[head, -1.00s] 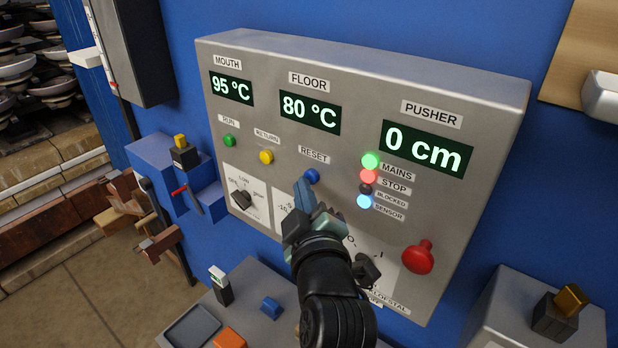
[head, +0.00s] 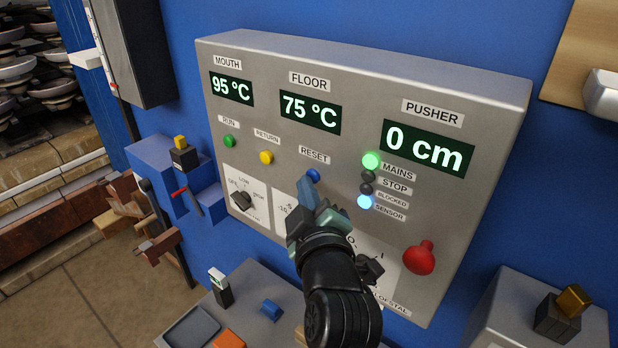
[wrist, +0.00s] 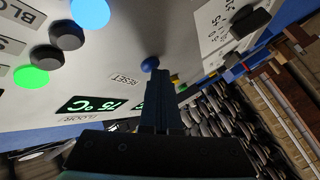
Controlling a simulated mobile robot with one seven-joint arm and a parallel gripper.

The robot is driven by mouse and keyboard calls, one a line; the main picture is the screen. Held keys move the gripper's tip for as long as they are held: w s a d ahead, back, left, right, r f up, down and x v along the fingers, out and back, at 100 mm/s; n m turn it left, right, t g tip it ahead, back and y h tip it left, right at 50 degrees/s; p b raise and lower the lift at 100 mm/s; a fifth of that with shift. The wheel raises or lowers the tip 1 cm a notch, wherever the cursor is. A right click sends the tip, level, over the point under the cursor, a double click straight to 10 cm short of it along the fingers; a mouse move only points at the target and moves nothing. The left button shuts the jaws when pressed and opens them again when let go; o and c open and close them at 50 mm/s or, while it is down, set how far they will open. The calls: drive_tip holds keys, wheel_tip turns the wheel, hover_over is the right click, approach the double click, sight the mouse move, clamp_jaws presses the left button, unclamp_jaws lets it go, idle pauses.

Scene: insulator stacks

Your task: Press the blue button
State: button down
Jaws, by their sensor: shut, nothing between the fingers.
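The blue button (head: 313,175) sits under the RESET label on the grey control panel (head: 330,55). It also shows in the wrist view (wrist: 149,64), just beyond my fingertips. My gripper (head: 306,182) is shut and empty, its fingers pointing at the panel just below and left of the button in the head view. The closed fingers also show in the wrist view (wrist: 158,80). I cannot tell whether the tips touch the button. The displays read 95 °C, 75 °C and 0 cm. The MAINS lamp (head: 371,161) glows green and the STOP lamp (head: 367,177) is dark.
A green button (head: 229,141) and a yellow button (head: 266,157) lie left of the blue one. A red knob (head: 419,258) juts out at lower right. A black rotary knob (head: 242,200) is at lower left. A grey box with a switch (head: 556,315) stands at right.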

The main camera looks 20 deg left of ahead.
drive_tip(key=shift+s, duration=0.1)
drive_tip(key=shift+s+a, duration=0.25)
drive_tip(key=shift+s, duration=0.55)
drive_tip(key=s, duration=0.1)
drive_tip(key=s+a, duration=0.1)
drive_tip(key=s, duration=0.2)
drive_tip(key=shift+s+a+p, duration=0.35)
drive_tip(key=shift+a, duration=0.05)
drive_tip(key=d+r+m+t+h+b, duration=0.1)
drive_tip(key=d+r+m+t, duration=0.25)
drive_tip(key=r, duration=0.45)
drive_tip(key=d+r+m+t+h+b, duration=0.1)
drive_tip(key=d+r+m+t, duration=0.2)
drive_tip(key=r, duration=0.5)
drive_tip(key=s+d+r+m+t+h+b, duration=0.1)
drive_tip(key=s+d+r+m, duration=0.3)
drive_tip(key=r, duration=0.4)
drive_tip(key=s+d+r+m+t+h, duration=0.4)
drive_tip(key=s+d+r, duration=0.1)
drive_tip(key=s+r, duration=0.1)
drive_tip(key=shift+d+r+h+b, duration=0.2)
drive_tip(key=shift+r+h+b, duration=0.15)
drive_tip(key=shift+r, duration=0.5)
